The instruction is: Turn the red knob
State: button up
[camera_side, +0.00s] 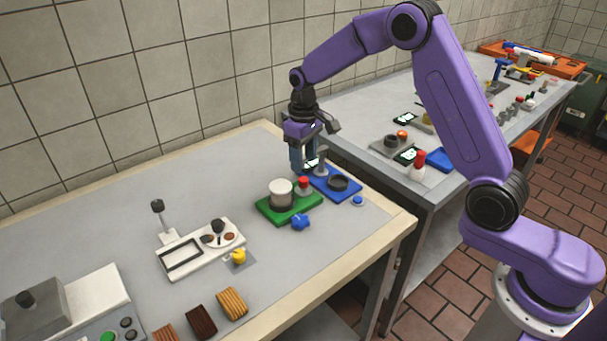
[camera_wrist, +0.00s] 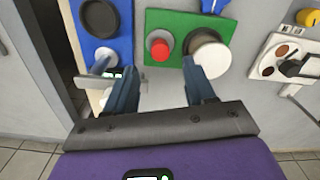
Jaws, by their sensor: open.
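The red knob (camera_side: 303,182) sits on a grey base at the right end of a green board (camera_side: 272,214), beside a white-topped cylinder (camera_side: 281,187). In the wrist view the red knob (camera_wrist: 159,48) lies just beyond the fingertips, roughly centred between them. My gripper (camera_side: 304,167) points down near the back edge of the green board, close to the knob. In the wrist view my gripper (camera_wrist: 160,75) is open with nothing between its blue fingers. The right finger partly covers the white cylinder (camera_wrist: 211,58).
A blue board (camera_side: 345,194) with a dark round part and a metal lever (camera_side: 320,170) stands right beside the green board. A blue knob (camera_side: 300,222) is at the front. A white station (camera_side: 195,250) lies left. Wooden blocks (camera_side: 232,303) lie near the front edge.

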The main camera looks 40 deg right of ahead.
aim_at(303, 179)
notch_tip(303, 179, down, 6)
jog(key=shift+r, duration=0.1)
dwell(0.4)
grip_shut()
jog(key=shift+m, duration=0.3)
jog(key=shift+m, duration=2.7)
